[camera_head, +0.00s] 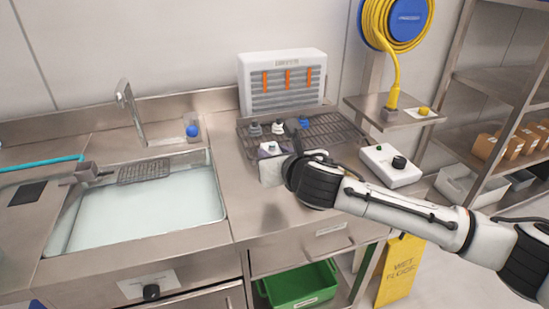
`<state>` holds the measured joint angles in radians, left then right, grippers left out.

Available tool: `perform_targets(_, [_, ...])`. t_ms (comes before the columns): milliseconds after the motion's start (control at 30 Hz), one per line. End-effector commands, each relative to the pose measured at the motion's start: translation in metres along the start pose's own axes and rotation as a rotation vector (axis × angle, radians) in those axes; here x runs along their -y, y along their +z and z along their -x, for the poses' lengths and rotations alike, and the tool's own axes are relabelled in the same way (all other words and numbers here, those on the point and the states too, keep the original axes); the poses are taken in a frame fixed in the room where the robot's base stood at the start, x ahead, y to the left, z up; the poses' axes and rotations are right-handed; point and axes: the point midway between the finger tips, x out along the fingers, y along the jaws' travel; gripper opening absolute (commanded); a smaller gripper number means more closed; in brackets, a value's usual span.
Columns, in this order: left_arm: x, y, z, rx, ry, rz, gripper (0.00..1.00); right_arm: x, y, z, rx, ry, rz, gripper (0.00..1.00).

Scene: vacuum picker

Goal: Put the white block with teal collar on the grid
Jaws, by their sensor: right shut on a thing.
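The white block with teal collar (269,148) is at the front left edge of the dark wire grid (340,137). My right gripper (279,157) comes in from the right and is shut on the white block. The fingers are small and partly hidden by my wrist, and I cannot tell whether the block touches the grid. On the grid stand a dark-topped piece (255,129), a grey-white piece (278,128) and a blue-topped piece (304,123). My left gripper is not in view.
A white louvred unit (283,101) stands behind the grid. A white box with a black knob (391,165) is to its right. A water-filled sink (140,210) lies left. The steel counter (232,190) between sink and grid is clear. A green bin (302,286) sits below.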

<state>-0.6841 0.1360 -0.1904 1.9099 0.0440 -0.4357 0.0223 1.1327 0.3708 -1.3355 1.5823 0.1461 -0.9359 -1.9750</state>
Motion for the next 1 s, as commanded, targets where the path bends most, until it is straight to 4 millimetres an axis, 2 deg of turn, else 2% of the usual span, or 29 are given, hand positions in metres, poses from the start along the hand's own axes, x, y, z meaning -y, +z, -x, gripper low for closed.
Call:
perform_targets(33, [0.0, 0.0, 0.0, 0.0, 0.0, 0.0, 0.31, 0.0, 0.006, 0.002, 0.003, 0.0, 0.001, 0.03])
perform_targets(167, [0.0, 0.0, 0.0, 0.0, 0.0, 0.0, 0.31, 0.003, 0.01, 0.009, 0.001, -0.007, -0.003, 0.03])
perform_targets(267, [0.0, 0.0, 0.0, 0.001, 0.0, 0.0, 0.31, 0.013, 0.009, 0.024, 0.0, -0.029, -0.014, 0.03])
perform_targets(367, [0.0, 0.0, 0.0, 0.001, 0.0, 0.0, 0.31, 0.031, 0.011, 0.052, 0.001, -0.066, -0.03, 0.03])
perform_targets(600, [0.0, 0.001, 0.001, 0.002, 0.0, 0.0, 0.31, 0.093, 0.014, 0.146, 0.002, -0.188, -0.075, 0.03])
perform_targets(800, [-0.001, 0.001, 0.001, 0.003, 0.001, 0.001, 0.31, 0.127, 0.013, 0.215, 0.002, -0.26, -0.103, 0.03])
perform_targets(900, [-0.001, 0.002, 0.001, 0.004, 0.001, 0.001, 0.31, 0.136, 0.011, 0.235, 0.002, -0.28, -0.112, 0.03])
perform_targets(1000, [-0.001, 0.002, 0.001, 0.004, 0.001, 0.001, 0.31, 0.14, 0.01, 0.246, -0.001, -0.289, -0.119, 0.03])
